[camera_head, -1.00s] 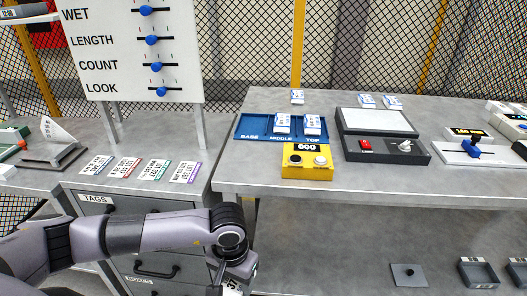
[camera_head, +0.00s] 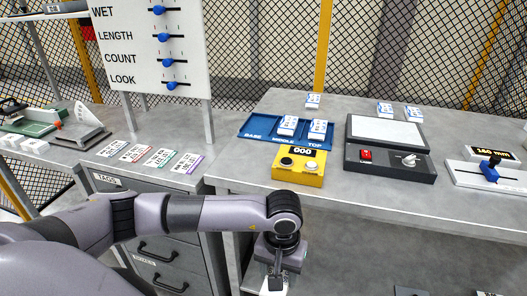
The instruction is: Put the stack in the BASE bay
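The blue tray (camera_head: 247,134) on the right-hand table has bays labelled BASE, MIDDLE and TOP. The BASE bay at its left is bare. One small white-and-blue stack (camera_head: 288,125) stands in the MIDDLE bay and another stack (camera_head: 318,130) in the TOP bay. My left gripper (camera_head: 274,279) points down in front of the table edge, below the tray. A white printed piece (camera_head: 273,289) shows at its fingertips, cut off by the bottom edge; it looks like a stack held there, but the grasp is partly hidden. My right gripper is out of view.
A yellow counter box (camera_head: 299,166) stands in front of the tray, with a dark scale-like device (camera_head: 390,165) to its right. More small stacks (camera_head: 313,100) lie behind. Tag cards (camera_head: 160,158) lie on the left bench, beside a slider board (camera_head: 150,50).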

